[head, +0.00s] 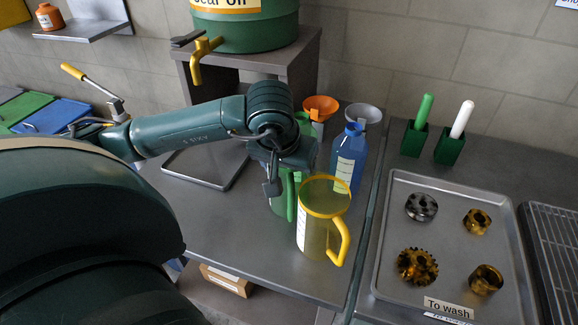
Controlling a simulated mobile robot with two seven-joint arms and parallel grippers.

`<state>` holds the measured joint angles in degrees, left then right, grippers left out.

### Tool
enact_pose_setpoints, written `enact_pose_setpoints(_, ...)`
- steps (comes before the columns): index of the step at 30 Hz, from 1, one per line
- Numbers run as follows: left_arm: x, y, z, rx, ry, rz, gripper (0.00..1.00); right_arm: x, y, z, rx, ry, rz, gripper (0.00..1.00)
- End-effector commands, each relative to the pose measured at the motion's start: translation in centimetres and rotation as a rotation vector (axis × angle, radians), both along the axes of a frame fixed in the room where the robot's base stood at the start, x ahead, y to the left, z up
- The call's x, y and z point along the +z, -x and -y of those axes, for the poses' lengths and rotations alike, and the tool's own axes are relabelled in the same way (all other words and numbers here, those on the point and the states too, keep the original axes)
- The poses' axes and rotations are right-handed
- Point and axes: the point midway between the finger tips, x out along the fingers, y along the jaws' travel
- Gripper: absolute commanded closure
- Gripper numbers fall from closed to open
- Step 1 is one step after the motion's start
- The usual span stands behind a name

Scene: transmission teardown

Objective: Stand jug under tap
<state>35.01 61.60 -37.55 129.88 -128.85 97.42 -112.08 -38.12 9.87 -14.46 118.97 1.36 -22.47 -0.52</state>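The tap (203,50) is yellow with a dark lever and sticks out from a green oil drum (250,32) on a grey stand. A yellow see-through jug (322,228) stands upright on the grey bench, its handle toward the right. A green jug (281,207) stands just behind and left of it, partly hidden. My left gripper (274,185) points down at the green jug's top, near its green handle; whether its fingers touch or grip the jug cannot be made out. My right gripper is not in view.
An empty drip tray (207,180) lies below the tap. A blue bottle (349,160), an orange funnel (321,105) and a grey funnel (364,112) stand behind the jugs. A metal tray (455,225) with gears is at right. The bench's front left is clear.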

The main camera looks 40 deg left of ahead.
Motion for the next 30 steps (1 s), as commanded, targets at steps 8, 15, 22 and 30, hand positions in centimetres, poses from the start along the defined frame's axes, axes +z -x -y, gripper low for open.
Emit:
enact_pose_setpoints(8,-0.1,-0.1,0.0,0.0,0.0,0.002,0.53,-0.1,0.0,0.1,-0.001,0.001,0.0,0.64)
enact_pose_setpoints(15,-0.4,0.0,0.0,0.0,0.001,0.0,0.19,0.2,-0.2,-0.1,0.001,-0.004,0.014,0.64)
enact_pose_setpoints(22,-0.4,0.0,0.0,0.0,0.0,0.0,0.08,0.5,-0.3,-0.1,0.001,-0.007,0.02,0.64)
enact_pose_setpoints(30,0.4,0.0,0.0,0.0,0.0,0.002,0.08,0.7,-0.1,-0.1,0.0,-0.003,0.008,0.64)
